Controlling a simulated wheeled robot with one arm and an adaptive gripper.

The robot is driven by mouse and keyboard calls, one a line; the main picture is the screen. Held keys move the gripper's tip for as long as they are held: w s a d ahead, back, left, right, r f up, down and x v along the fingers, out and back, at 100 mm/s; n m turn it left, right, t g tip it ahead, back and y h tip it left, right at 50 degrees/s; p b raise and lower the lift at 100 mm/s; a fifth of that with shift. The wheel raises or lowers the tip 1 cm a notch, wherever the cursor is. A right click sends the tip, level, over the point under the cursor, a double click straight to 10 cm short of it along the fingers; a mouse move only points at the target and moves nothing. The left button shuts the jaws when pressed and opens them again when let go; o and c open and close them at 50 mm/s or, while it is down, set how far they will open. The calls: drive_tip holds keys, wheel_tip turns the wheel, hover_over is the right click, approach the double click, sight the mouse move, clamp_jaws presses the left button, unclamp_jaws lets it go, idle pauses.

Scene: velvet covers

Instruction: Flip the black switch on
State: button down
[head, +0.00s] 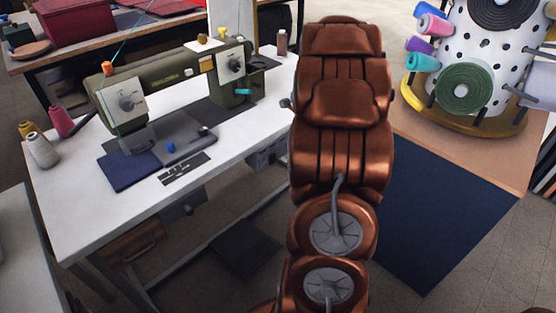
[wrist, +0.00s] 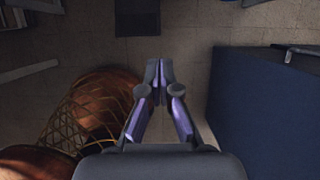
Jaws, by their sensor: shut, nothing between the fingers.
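I cannot make out a black switch for certain in either view. An olive-green sewing machine (head: 165,75) stands on a white table (head: 85,215) in the head view, with grey dials on its body. A small grey box (head: 268,155) sits under the table's right side, partly behind my arm. My gripper (wrist: 160,82) shows in the wrist view, shut and empty, above the tiled floor and touching nothing. In the head view it is hidden behind my own copper-coloured arm.
Thread spools (head: 40,150) stand at the table's left end. A dark pedal-like plate (head: 243,248) lies beneath the table. A dark blue cloth (head: 435,210) hangs at the right below a white perforated drum (head: 490,50) holding coloured rolls. A blue surface (wrist: 265,120) rises right of my gripper.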

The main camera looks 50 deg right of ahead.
sight(272, 159)
drive_tip(key=shift+f, duration=0.15)
drive_tip(key=shift+w+d+f+p, duration=0.1)
drive_tip(key=shift+w+f, duration=1.15)
drive_tip(key=shift+f, duration=0.2)
drive_tip(key=shift+w+a+f+p, duration=0.1)
drive_tip(key=shift+w+f+p, duration=0.05)
drive_tip(key=shift+w+f, duration=1.2)
drive_tip(key=shift+w+d+f+p, duration=0.1)
drive_tip(key=shift+w+f, duration=1)
drive_tip(key=shift+f, duration=0.5)
drive_tip(key=shift+r, duration=0.15)
